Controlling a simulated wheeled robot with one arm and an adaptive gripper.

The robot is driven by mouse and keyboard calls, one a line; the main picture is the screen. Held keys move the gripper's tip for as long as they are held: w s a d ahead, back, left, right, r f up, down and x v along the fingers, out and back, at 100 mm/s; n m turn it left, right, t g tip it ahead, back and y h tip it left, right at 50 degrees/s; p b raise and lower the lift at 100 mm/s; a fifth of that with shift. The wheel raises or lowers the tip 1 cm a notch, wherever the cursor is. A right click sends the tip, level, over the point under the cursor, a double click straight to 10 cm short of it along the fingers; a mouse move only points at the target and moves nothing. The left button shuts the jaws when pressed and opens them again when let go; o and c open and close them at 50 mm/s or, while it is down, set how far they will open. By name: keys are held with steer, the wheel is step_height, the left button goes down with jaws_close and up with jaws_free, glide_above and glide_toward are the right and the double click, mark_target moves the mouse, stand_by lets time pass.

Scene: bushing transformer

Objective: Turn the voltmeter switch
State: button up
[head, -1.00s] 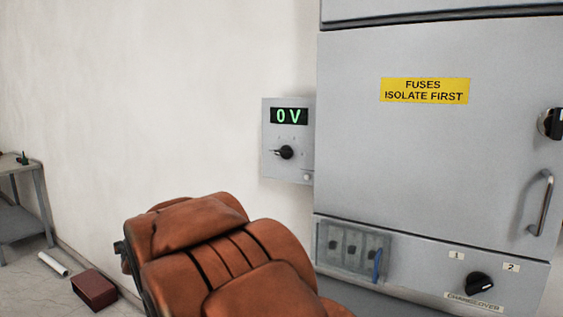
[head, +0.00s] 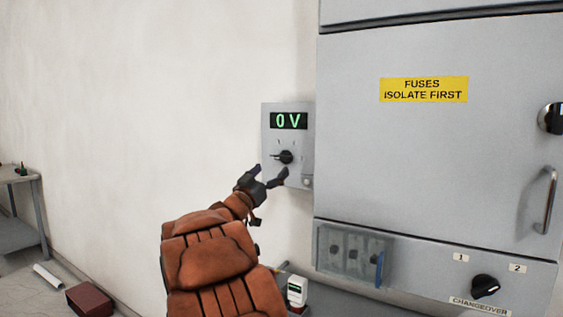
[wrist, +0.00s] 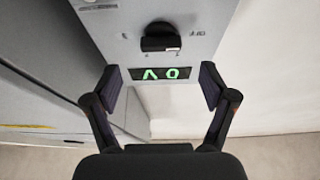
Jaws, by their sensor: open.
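The voltmeter box (head: 268,137) is a grey panel on the wall, left of the large grey cabinet. Its display (head: 289,121) reads 0 V in green. The black voltmeter switch (head: 284,157) sits below the display, with its pointer to the left. My gripper (head: 270,172) is open and empty, just in front of and slightly below the switch. In the wrist view the picture is upside down; the switch (wrist: 161,38) lies beyond the open fingers (wrist: 162,82), apart from them, with the display (wrist: 160,74) between.
The grey cabinet (head: 420,160) with a yellow fuses label fills the right. It carries a door handle (head: 549,200), a changeover knob (head: 485,286) and a clear fuse cover (head: 352,257). A dark red block (head: 89,299) and white tube (head: 48,275) lie on the floor. A table (head: 22,195) stands far left.

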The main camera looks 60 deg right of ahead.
mark_target(281, 159)
steer(key=shift+p+x, duration=0.6)
steer(key=shift+x, duration=2.8)
steer(key=shift+w, duration=0.1)
steer(key=c, duration=1.2)
steer(key=shift+o, duration=0.2)
steer(key=shift+m, duration=0.5)
steer(key=m+g, duration=0.1)
steer(key=m, duration=0.1)
steer(key=m+g, duration=0.1)
steer(key=m, duration=0.1)
steer(key=shift+w+f, duration=0.2)
steer(key=m+g+y, duration=0.1)
steer(key=m+g, duration=0.1)
steer(key=m, duration=0.1)
steer(key=shift+m, duration=0.4)
steer(key=m+g+y, duration=0.1)
steer(key=m, duration=0.2)
steer(key=m+g+y, duration=0.1)
steer(key=m, duration=0.3)
steer(key=shift+r+g, duration=0.15)
steer(key=shift+g, duration=0.25)
